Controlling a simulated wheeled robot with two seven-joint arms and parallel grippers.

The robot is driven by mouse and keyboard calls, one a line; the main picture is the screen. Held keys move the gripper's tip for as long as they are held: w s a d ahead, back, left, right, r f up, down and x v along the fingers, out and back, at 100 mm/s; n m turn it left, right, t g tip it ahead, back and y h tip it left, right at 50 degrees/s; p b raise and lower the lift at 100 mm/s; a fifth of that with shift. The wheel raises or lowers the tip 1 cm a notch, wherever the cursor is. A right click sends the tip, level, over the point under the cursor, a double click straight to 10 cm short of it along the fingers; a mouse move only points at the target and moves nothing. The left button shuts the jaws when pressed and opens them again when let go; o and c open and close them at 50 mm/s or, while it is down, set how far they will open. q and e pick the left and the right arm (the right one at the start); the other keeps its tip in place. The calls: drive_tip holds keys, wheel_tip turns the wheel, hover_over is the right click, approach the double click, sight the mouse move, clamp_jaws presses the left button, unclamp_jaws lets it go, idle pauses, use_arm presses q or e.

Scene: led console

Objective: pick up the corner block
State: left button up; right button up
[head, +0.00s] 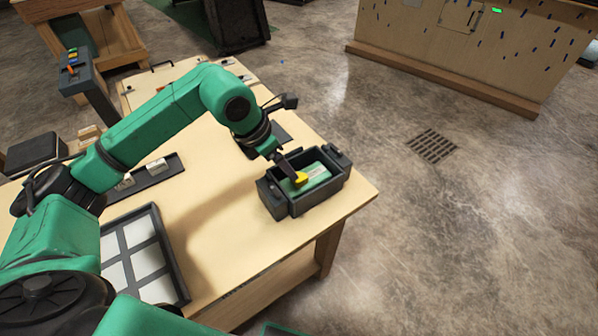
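My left arm reaches in from the left over the wooden table, and my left gripper (292,172) points down into a dark grey bin (328,199) near the table's right corner. A small yellow piece (301,179) is at the fingertips, above or against a green block (317,174) inside the bin. I cannot tell which piece is the corner block. The fingers are small and partly hidden, so I cannot tell whether they are shut on the yellow piece. My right gripper is not in view.
A dark-framed tray with pale panels (158,222) lies at the table's front left. A dark narrow tray (168,177) with small pale blocks lies behind it. The table top (225,225) between this tray and the bin is clear. Open concrete floor lies to the right.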

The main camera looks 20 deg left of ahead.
use_arm(q)
drive_tip(key=x, duration=0.3)
drive_tip(key=shift+w+a+r+p, duration=0.1)
drive_tip(key=shift+w+a+p, duration=0.1)
drive_tip(key=shift+w+p, duration=0.15)
drive_tip(key=x, duration=0.1)
drive_tip(key=p+x, duration=0.1)
drive_tip(key=x, duration=0.1)
drive_tip(key=p+x, duration=0.1)
drive_tip(key=shift+d, duration=0.3)
drive_tip(key=shift+d+f, duration=0.15)
drive_tip(key=shift+f, duration=0.4)
drive_tip(key=shift+w, duration=0.1)
drive_tip(key=c, duration=1)
clamp_jaws()
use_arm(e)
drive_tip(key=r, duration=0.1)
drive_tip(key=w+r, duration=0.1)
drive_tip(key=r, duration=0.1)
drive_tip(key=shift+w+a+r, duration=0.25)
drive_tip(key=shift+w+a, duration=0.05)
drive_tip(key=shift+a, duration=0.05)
